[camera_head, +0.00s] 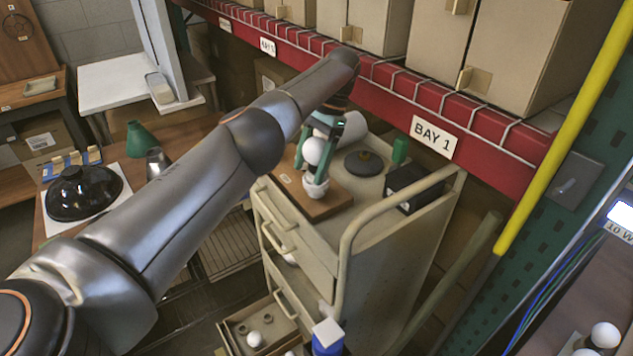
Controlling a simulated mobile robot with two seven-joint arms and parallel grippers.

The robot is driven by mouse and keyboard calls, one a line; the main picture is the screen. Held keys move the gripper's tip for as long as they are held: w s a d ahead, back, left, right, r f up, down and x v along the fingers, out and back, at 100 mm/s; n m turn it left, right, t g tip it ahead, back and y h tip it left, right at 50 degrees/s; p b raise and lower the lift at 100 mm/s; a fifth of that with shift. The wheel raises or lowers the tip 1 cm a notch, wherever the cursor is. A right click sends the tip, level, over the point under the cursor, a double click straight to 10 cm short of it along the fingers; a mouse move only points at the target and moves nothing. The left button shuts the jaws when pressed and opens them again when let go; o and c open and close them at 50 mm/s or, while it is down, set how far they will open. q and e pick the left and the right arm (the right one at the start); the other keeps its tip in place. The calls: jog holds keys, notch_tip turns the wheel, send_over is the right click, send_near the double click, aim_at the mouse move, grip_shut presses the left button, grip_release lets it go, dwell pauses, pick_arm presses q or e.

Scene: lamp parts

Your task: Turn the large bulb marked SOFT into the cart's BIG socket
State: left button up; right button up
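A large white bulb (314,151) is between the green fingers of my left gripper (316,168), which appears shut on it. No SOFT marking is readable on it. The bulb is directly above a white socket (316,187) on a brown wooden board (328,205) on top of the cart (405,222). The fingertips reach down close to the socket rim. I cannot tell whether the bulb's base touches the socket, and no BIG label is legible. My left arm comes in from the lower left. My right gripper is not in view.
The cart's rail (352,235) curves along the near side. A red shelf beam (480,122) runs behind. An open drawer (240,325) holds small parts below.

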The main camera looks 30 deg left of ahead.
pick_arm(q)
jog(key=shift+a, duration=0.1)
jog(key=c, duration=0.5)
jog(key=m, duration=0.2)
jog(key=m+t+y, duration=0.1)
jog(key=m, duration=0.1)
jog(key=m+y, duration=0.1)
jog(key=m, duration=0.1)
jog(key=shift+w+a, duration=0.25)
jog(key=shift+a, duration=0.15)
jog(key=shift+m, duration=0.4)
jog(key=shift+t, duration=0.3)
jog(key=m, duration=0.2)
jog(key=m+t+y, duration=0.1)
jog(key=m, duration=0.1)
jog(key=m+t, duration=0.1)
jog(key=m, duration=0.1)
jog(key=shift+w+a+m, duration=0.2)
jog(key=shift+w+m, duration=0.1)
jog(key=shift+w, duration=0.1)
jog(key=m+t, duration=0.1)
jog(key=m, duration=0.2)
jog(key=w+m+t, duration=0.1)
jog(key=m, duration=0.2)
jog(key=shift+t, duration=0.3)
jog(key=shift+d+m, duration=0.15)
jog(key=shift+m, duration=0.45)
